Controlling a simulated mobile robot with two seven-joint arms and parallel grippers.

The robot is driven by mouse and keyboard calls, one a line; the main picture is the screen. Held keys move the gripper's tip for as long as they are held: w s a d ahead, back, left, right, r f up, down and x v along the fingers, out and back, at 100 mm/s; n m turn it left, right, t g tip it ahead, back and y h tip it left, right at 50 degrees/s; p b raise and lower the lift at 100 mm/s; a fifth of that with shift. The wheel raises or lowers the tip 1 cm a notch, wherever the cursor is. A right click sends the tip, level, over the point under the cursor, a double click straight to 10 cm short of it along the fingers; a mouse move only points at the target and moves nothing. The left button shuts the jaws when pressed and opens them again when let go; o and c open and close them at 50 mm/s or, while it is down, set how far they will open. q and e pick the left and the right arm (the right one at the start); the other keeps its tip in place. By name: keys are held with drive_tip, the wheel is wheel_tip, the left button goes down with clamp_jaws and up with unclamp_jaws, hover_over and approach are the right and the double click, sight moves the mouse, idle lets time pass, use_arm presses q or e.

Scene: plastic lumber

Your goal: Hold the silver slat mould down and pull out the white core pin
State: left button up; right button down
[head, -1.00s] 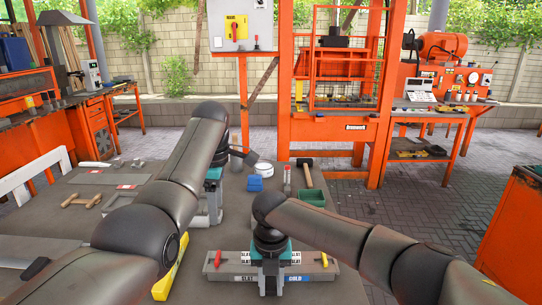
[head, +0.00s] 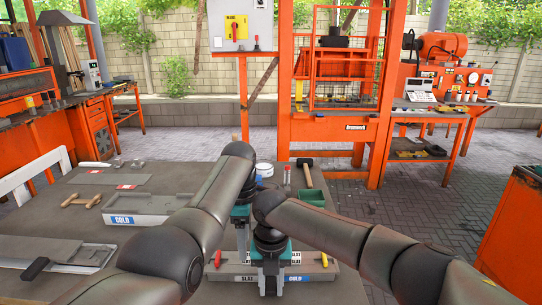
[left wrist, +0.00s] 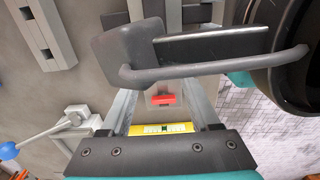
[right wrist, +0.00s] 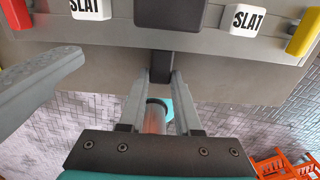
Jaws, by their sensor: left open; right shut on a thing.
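The silver slat mould (head: 318,268) lies at the table's front edge in the head view, with SLAT and COLD labels, a red lever at its left and a yellow one at its right. My right gripper (head: 268,268) is at its near side. In the right wrist view its fingers (right wrist: 163,78) are shut on a dark tab (right wrist: 172,45) at the middle of the mould. My left gripper (head: 243,248) is open and empty, just left of my right wrist. A small red piece (left wrist: 165,98) shows beyond its open fingers (left wrist: 163,88). I cannot make out the white core pin.
A grey tray (head: 160,208) marked COLD and a wooden-handled tool (head: 82,201) lie at the left of the table. A hammer (head: 306,170) and green bin (head: 312,197) are behind my right arm. A yellow level (left wrist: 160,128) shows in the left wrist view.

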use_arm(q)
drive_tip(key=shift+f, duration=1.7)
clamp_jaws()
drive_tip(key=shift+w+r, duration=0.15)
drive_tip(key=shift+r, duration=0.4)
idle(0.7)
drive_tip(key=shift+r, duration=0.1)
idle(0.4)
drive_tip(key=shift+r, duration=3.35)
use_arm(e)
drive_tip(key=shift+s+f, duration=0.1)
